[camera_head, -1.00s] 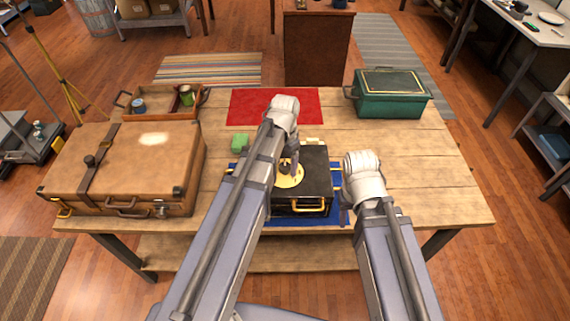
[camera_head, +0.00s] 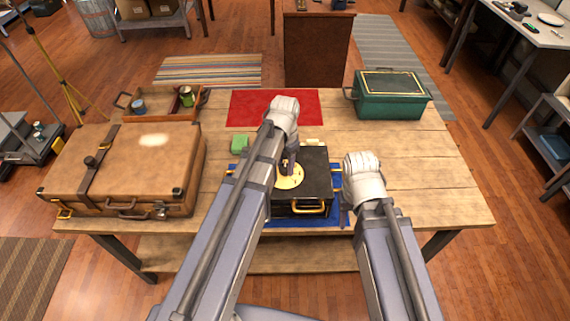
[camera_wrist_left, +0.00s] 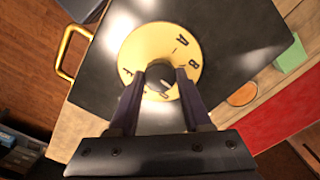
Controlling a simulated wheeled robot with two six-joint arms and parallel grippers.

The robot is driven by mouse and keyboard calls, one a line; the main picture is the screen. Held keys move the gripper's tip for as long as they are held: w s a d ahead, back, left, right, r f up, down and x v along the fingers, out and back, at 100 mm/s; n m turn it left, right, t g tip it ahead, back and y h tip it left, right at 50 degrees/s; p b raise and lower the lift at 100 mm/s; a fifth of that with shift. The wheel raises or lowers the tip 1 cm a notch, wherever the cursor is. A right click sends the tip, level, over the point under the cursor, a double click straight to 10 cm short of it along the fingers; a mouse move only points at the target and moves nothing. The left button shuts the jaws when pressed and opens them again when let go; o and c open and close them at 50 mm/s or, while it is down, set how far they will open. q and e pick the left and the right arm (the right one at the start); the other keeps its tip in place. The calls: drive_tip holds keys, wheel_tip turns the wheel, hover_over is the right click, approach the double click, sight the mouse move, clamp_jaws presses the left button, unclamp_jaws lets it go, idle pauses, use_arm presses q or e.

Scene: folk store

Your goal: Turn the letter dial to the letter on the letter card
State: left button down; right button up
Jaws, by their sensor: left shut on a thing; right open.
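The letter dial is a round brass plate (camera_head: 291,181) on top of a black case (camera_head: 316,178). In the left wrist view the dial (camera_wrist_left: 147,45) shows A and B at its upper right; letters nearer the fingers are partly hidden or hard to read. My left gripper (camera_head: 288,165) is shut on the dark centre knob (camera_wrist_left: 158,88), which shows between its fingers. My right gripper (camera_head: 347,194) is open beside the case's right side, mostly hidden by its wrist. No letter card is clearly readable; a small pale item (camera_head: 314,142) lies behind the case.
A green block (camera_head: 240,144) is left of the case, on a wooden table (camera_head: 420,180). A brown suitcase (camera_head: 120,165) and wooden tray (camera_head: 160,115) stand left. A green box (camera_head: 390,102) is back right, a red mat (camera_head: 300,105) behind. An orange half-round piece (camera_wrist_left: 242,94) lies beyond the case's edge.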

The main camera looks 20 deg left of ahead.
sight(285, 167)
use_arm(q)
drive_tip(key=m, duration=0.4)
drive_tip(key=shift+m, duration=2.1)
drive_tip(key=shift+c, duration=1.7)
unclamp_jaws()
drive_tip(key=shift+r, duration=0.15)
wheel_tip(285, 167, up, 8)
drive_tip(key=p, duration=0.8)
drive_tip(key=shift+f, duration=0.2)
